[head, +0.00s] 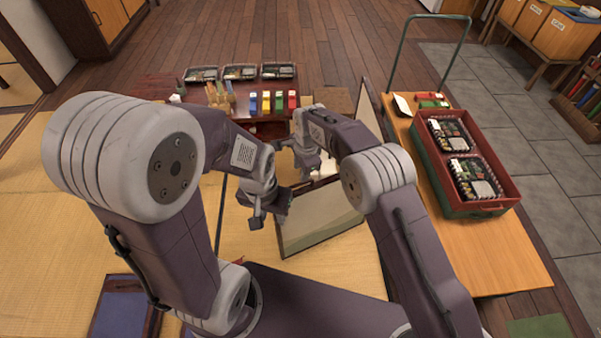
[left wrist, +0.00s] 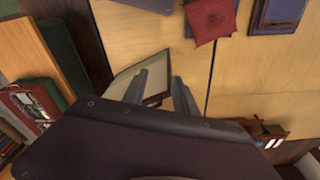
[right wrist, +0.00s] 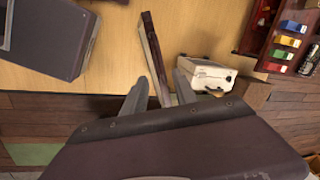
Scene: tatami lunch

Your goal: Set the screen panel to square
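The screen panel (head: 318,222) has a pale green-cream face and a dark frame; it stands tilted on the tatami in front of my grippers. A second pale leaf (head: 369,108) stands behind it, partly hidden by my right arm. My left gripper (head: 262,216) is open and empty at the panel's left side; the panel (left wrist: 150,72) also shows behind its fingers in the left wrist view. My right gripper (head: 304,168) is open above and behind the panel. In the right wrist view a dark-framed panel edge (right wrist: 153,50) runs between its parted fingers; I cannot tell whether they touch.
A white box (right wrist: 205,75) sits close to my right fingers. A low table (head: 215,94) with coloured blocks and lunch trays stands behind. At right, a wooden bench (head: 480,262) carries a red crate (head: 487,206) of trays. Dark blue cushions (head: 122,310) lie front left.

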